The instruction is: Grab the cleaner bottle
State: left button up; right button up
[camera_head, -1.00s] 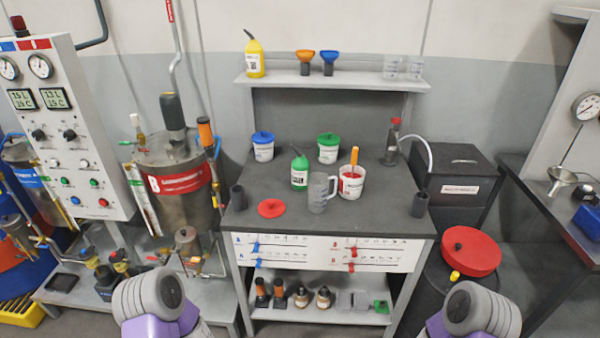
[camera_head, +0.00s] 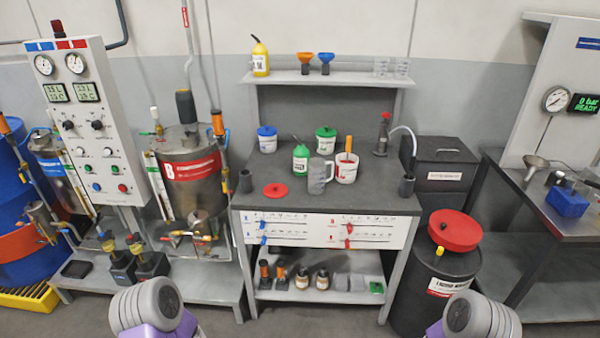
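Several bottles could be the cleaner bottle, and no label is readable enough to tell. A green bottle (camera_head: 300,160) with a dark nozzle stands upright on the workbench, behind a clear jug (camera_head: 320,176). A yellow bottle (camera_head: 260,58) with a black spout stands on the shelf above. Neither of my grippers is in view; only grey and purple parts of my arms show at the bottom left and bottom right.
The workbench (camera_head: 350,200) also carries blue-, green- and red-marked tubs and a red lid (camera_head: 275,190). A black drum with a red lid (camera_head: 454,231) stands at its right front. A steel tank (camera_head: 195,180) and gauge panel are left. Floor before the bench is clear.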

aim_at(301, 154)
jog(key=z, duration=0.25)
jog(key=i, duration=1)
jog(key=z, duration=0.2)
